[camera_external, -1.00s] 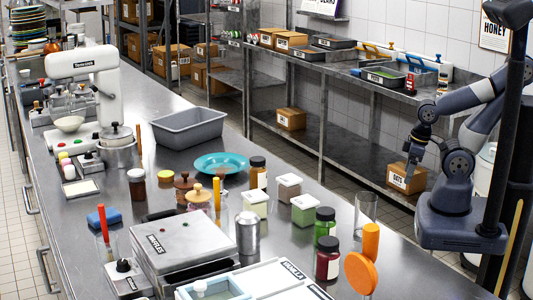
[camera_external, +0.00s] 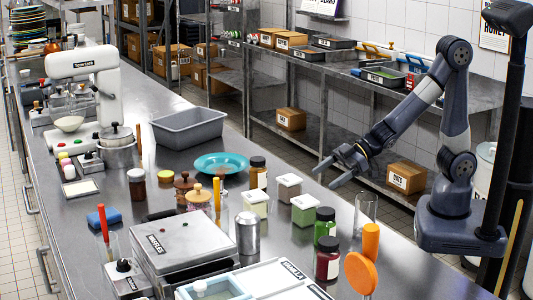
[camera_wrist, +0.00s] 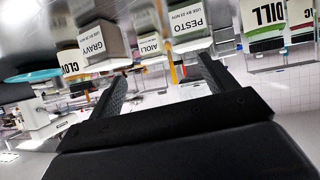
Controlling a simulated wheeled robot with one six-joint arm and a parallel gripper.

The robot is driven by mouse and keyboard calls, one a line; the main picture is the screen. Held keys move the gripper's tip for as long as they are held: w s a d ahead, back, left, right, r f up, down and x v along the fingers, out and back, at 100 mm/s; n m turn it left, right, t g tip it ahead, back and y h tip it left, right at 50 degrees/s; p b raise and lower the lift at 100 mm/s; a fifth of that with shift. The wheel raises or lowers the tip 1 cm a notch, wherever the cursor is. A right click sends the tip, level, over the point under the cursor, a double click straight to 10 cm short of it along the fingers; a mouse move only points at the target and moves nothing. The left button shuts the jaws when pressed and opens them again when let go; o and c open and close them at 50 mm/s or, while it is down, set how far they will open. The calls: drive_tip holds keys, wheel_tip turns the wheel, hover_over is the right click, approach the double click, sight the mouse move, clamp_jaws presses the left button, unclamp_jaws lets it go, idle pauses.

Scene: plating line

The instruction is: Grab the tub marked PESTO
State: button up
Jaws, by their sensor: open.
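The PESTO tub (camera_wrist: 188,28) is upside down in the wrist view, its label facing my gripper (camera_wrist: 163,72). In the external view it appears to be the green-filled, pale-lidded tub (camera_external: 304,212) on the steel counter. My gripper (camera_external: 326,177) is open and empty, its fingers pointing left. It is apart from the tub, above and slightly right of it in the external picture. The GRAVY tub (camera_wrist: 103,42) and the AIOLI tub (camera_wrist: 150,46) stand near it; they seem to be the tubs behind it (camera_external: 289,187) and to its left (camera_external: 255,204).
The DILL jar (camera_wrist: 264,22) appears to be the green jar (camera_external: 325,228) close to the tub. A red jar (camera_external: 328,262), a clear glass (camera_external: 365,212) and an orange item (camera_external: 362,275) stand nearby. The clove jar (camera_external: 258,174) is beyond the tubs.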

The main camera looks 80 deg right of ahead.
drive_tip(key=n+y, duration=0.1)
drive_tip(key=y, duration=0.1)
approach(308, 199)
drive_tip(key=w+a, duration=0.2)
drive_tip(key=shift+g, duration=0.3)
drive_tip(key=x, duration=0.4)
drive_tip(key=shift+w+d+f, duration=0.1)
drive_tip(key=shift+w+f, duration=0.1)
drive_tip(key=shift+f+x, duration=0.2)
drive_tip(key=shift+x, duration=2.8)
drive_tip(key=shift+s, duration=0.1)
drive_tip(key=shift+c, duration=0.6)
drive_tip(key=c, duration=1)
